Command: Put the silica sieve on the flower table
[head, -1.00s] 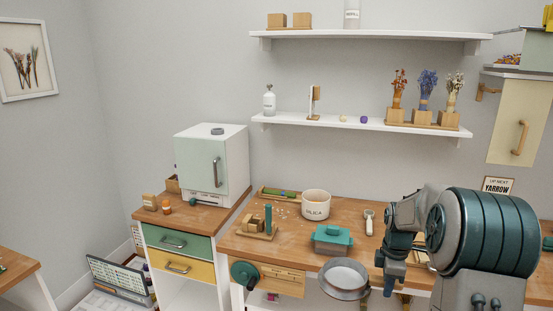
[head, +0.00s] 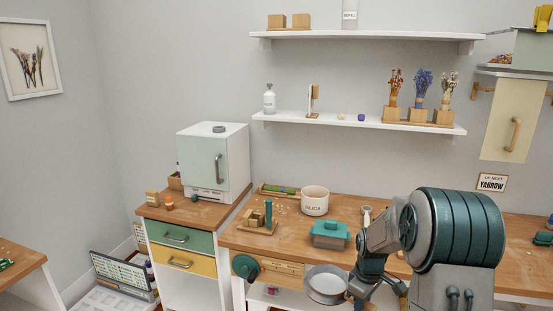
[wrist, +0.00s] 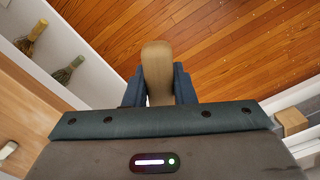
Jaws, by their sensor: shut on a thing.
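The silica sieve (head: 326,284), a round grey pan with a pale mesh, hangs in the air in front of the workbench's front edge in the head view. My gripper (head: 362,292) is just right of it, partly hidden behind my arm. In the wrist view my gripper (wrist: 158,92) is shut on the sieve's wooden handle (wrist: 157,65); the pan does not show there. A wooden-topped table (head: 22,254) shows in part at the lower left of the head view. I cannot tell whether it is the flower table.
The workbench (head: 285,235) holds a white silica pot (head: 315,200), a green lidded box (head: 330,235) and a wooden stand with a green post (head: 268,215). A drawer cabinet (head: 180,240) bears a small pale oven (head: 212,165).

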